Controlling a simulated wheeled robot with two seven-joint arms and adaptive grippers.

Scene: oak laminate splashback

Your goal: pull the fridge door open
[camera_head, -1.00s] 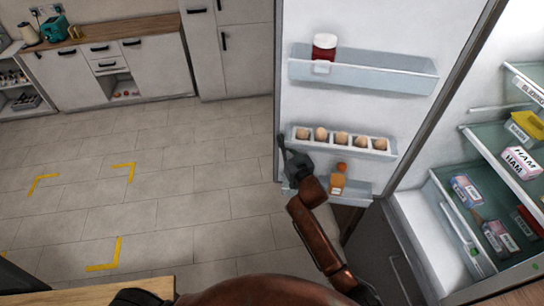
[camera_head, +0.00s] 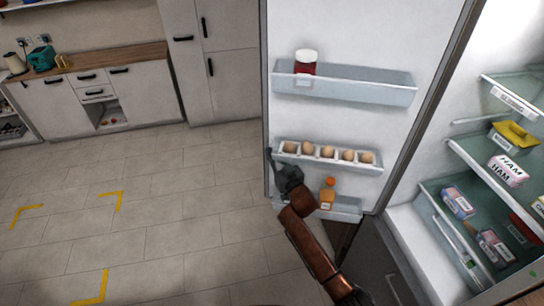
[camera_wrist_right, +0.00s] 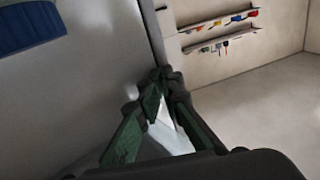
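The fridge door (camera_head: 345,40) stands wide open, its inner face with shelves turned towards me. My right gripper (camera_head: 271,158) is at the door's free left edge, low down beside the egg rack. In the right wrist view, the two green fingers (camera_wrist_right: 162,76) come together at their tips, right at the door's edge. I see nothing clearly held between them. The door's outer face and handle are hidden in the head view. My left gripper is not in view.
The fridge interior (camera_head: 490,130) at right holds ham and other packs on shelves. The door carries a red jar (camera_head: 305,66), eggs (camera_head: 326,152) and an orange-capped bottle (camera_head: 328,195). Tiled floor (camera_head: 190,220) is clear at left, before the cabinets (camera_head: 60,105).

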